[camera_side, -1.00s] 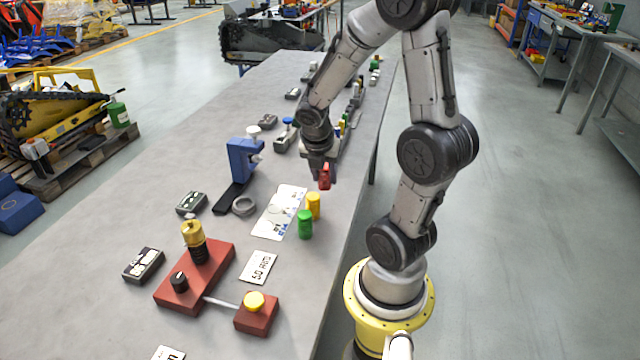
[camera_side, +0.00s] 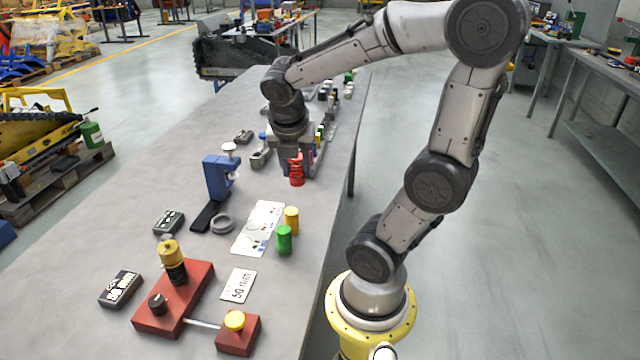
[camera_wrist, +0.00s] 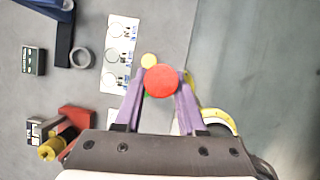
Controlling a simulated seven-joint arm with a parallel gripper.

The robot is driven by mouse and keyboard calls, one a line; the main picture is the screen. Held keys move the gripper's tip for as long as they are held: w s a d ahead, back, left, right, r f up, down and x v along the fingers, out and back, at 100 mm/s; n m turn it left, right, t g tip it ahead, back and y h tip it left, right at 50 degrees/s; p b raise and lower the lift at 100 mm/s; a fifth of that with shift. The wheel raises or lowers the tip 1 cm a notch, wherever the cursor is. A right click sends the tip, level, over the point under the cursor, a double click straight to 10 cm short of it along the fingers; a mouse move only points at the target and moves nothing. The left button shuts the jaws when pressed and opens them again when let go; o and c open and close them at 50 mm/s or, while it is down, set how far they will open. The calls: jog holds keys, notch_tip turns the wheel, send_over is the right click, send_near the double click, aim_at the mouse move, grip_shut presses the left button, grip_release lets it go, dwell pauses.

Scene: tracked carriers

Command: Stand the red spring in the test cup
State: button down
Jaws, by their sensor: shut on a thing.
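My gripper (camera_wrist: 161,103) is shut on the red spring (camera_side: 297,170), which hangs upright below the fingers in the side view. In the wrist view the spring's round red end (camera_wrist: 161,81) shows between the two purple fingertips. A grey ring-like cup (camera_side: 222,224), which looks like the test cup, sits on the bench at the foot of the blue press (camera_side: 220,178). The cup also shows in the wrist view (camera_wrist: 81,58), left of the spring, with its opening empty. The spring is well apart from the cup, on its far right side in the side view.
A yellow cylinder (camera_side: 292,219) and a green cylinder (camera_side: 284,240) stand beside a printed card (camera_side: 258,228) with circles. A red base (camera_side: 174,298) with a black and yellow part stands nearer the camera. Small dark boxes lie on the left.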

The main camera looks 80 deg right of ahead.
jog(key=w+d+f+n+t, duration=0.1)
jog(key=w, duration=0.7)
jog(key=w+d+f+n, duration=0.1)
jog(key=w+n, duration=0.1)
jog(key=w, duration=0.7)
jog(key=shift+w+a+f, duration=0.3)
jog(key=shift+w+f, duration=0.15)
jog(key=shift+f, duration=1)
jog(key=shift+w+a+f, duration=0.35)
jog(key=shift+w+f, duration=0.15)
jog(key=shift+f, duration=0.95)
jog(key=shift+w+a+f, duration=0.3)
jog(key=shift+w+f, duration=0.15)
jog(key=shift+f, duration=1)
jog(key=shift+f, duration=2.15)
grip_release()
jog(key=shift+r, duration=0.1)
